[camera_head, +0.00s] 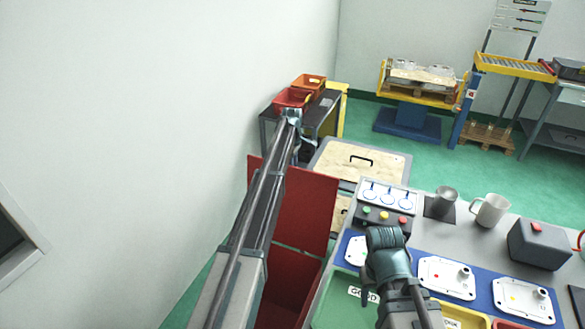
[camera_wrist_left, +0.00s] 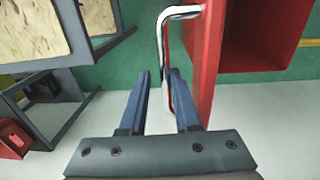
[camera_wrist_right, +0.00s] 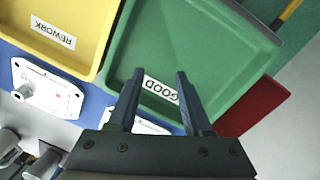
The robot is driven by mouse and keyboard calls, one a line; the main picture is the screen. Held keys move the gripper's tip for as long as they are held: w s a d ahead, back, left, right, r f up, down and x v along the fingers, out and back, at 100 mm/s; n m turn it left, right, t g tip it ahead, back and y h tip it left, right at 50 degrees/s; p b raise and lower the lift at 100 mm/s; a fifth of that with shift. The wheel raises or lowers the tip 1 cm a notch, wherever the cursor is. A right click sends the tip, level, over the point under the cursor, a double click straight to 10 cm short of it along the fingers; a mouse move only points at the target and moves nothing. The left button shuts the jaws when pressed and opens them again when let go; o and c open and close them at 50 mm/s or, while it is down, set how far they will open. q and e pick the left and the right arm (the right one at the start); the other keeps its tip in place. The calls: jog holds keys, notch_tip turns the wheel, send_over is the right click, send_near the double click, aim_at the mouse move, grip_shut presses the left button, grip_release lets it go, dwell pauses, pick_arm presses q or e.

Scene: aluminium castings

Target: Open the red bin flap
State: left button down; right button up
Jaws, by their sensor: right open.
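The red bin (camera_head: 280,297) stands on the floor left of the workbench. Its red flap (camera_head: 306,205) stands upright over it; the red panel also shows in the left wrist view (camera_wrist_left: 206,60). A bent metal handle (camera_wrist_left: 163,50) is fixed to the panel. My left gripper (camera_wrist_left: 159,75) has its fingers partly closed around the handle bar; the exact contact is hard to see. In the head view the left arm reaches forward past the flap. My right gripper (camera_wrist_right: 158,77) is open and empty above the green GOOD tray (camera_wrist_right: 225,45).
The workbench on the right carries a yellow REWORK tray (camera_wrist_right: 85,20), a button box (camera_head: 383,217), a metal cup (camera_head: 444,197), a white mug (camera_head: 489,210) and castings on a blue mat. Beyond the flap, a dark table holds a red box (camera_head: 291,99) and an orange box (camera_head: 309,83).

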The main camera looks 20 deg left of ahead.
pick_arm(q)
jog(key=shift+w, duration=0.9)
jog(key=c, duration=0.9)
grip_release()
jog(key=shift+w+f, duration=0.1)
pick_arm(e)
jog(key=shift+w+f, duration=0.1)
pick_arm(q)
jog(key=shift+w+f, duration=0.2)
pick_arm(e)
jog(key=shift+w+f, duration=0.1)
jog(key=shift+w, duration=0.15)
pick_arm(q)
jog(key=shift+s, duration=0.2)
jog(key=r+p, duration=0.4)
jog(key=s+r+p, duration=0.1)
jog(key=r+p, duration=0.8)
jog(key=p, duration=0.1)
jog(key=shift+s+r, duration=0.15)
jog(key=shift+r, duration=0.25)
pick_arm(e)
notch_tip(320, 180, up, 14)
jog(key=shift+f, duration=0.1)
